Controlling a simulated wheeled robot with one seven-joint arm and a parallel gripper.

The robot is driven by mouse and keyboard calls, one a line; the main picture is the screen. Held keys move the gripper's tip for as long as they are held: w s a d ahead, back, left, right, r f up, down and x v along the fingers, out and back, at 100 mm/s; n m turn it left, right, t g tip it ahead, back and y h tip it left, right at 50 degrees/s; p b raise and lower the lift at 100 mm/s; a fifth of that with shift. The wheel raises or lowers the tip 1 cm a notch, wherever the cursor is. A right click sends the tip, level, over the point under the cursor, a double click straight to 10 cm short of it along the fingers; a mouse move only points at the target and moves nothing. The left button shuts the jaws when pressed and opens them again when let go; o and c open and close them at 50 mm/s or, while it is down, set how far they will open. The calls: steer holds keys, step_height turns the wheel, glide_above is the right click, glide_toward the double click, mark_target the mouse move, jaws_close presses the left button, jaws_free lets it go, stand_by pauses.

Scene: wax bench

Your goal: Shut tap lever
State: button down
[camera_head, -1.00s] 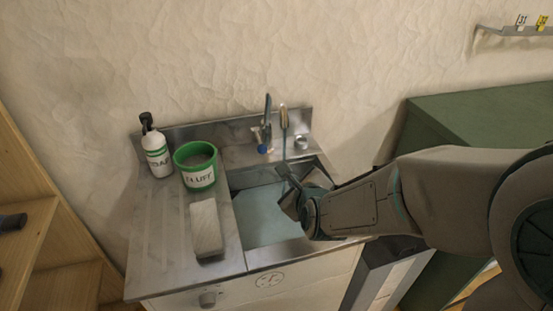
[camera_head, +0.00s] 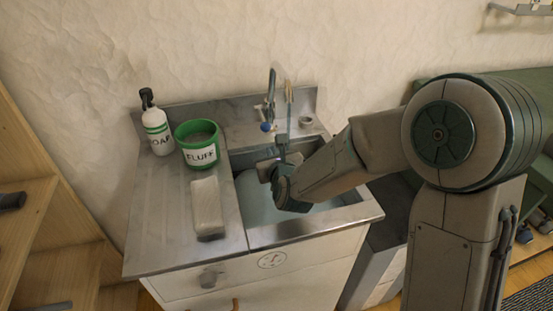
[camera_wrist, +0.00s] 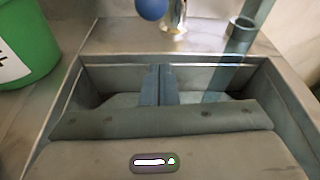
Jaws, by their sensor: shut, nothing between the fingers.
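The metal tap (camera_head: 271,92) stands at the back of the sink, with a blue knob (camera_head: 266,127) low at its front. In the wrist view the blue knob (camera_wrist: 152,9) and the chrome tap base (camera_wrist: 175,18) show at the top edge. The rest of the tap is cut off there. My gripper (camera_head: 282,142) is over the back of the basin, below and slightly right of the blue knob. In the wrist view its fingers (camera_wrist: 158,72) are together and empty, apart from the knob. I cannot make out the lever's position.
Left are a green FLUFF tub (camera_head: 201,155), a soap bottle (camera_head: 157,133) and a pale block (camera_head: 207,207). The basin (camera_head: 247,190) holds pale blue.

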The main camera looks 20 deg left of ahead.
mark_target(262, 117)
steer(key=shift+x, duration=0.9)
step_height(262, 117, up, 4)
steer(key=shift+s+a+p, duration=0.1)
steer(key=shift+a+p, duration=0.1)
steer(key=shift+p, duration=0.55)
